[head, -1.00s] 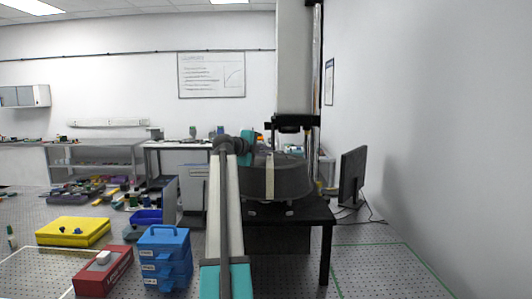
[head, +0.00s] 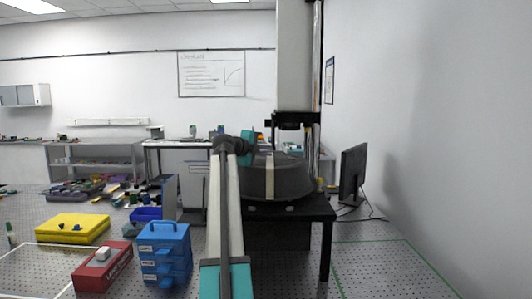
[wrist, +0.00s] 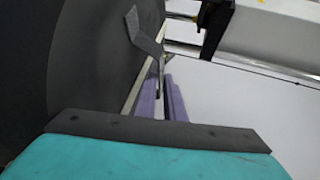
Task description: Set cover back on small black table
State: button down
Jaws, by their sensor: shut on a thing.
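The cover (head: 294,178) is a dark grey round drum with a pale vertical strip on its front, in the middle of the head view. It appears level, low over the small black table (head: 318,212); I cannot tell whether it rests there or hangs just above. In the wrist view the dark cover (wrist: 85,60) fills the left side. My gripper (wrist: 161,84) has purple fingers shut on a thin grey part at the cover's edge. In the head view my arm hides the gripper's fingers and the table's left part.
A tall white column with a black bracket (head: 295,119) stands above and behind the cover. A monitor (head: 352,174) is right of the table. Floor at right is clear.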

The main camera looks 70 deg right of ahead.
jog(key=shift+f+b, duration=1.35)
jog(key=shift+b, duration=0.4)
dwell(1.4)
jog(key=c, duration=1.8)
grip_release()
jog(key=shift+o, duration=0.2)
jog(key=shift+f, duration=0.1)
jog(key=shift+a, duration=0.15)
jog(key=b+v, duration=0.3)
jog(key=v, duration=0.9)
jog(key=shift+a, duration=0.1)
jog(key=shift+w+a+r, duration=0.1)
jog(key=shift+a+r, duration=0.2)
jog(key=shift+a, duration=0.35)
jog(key=shift+r, duration=0.15)
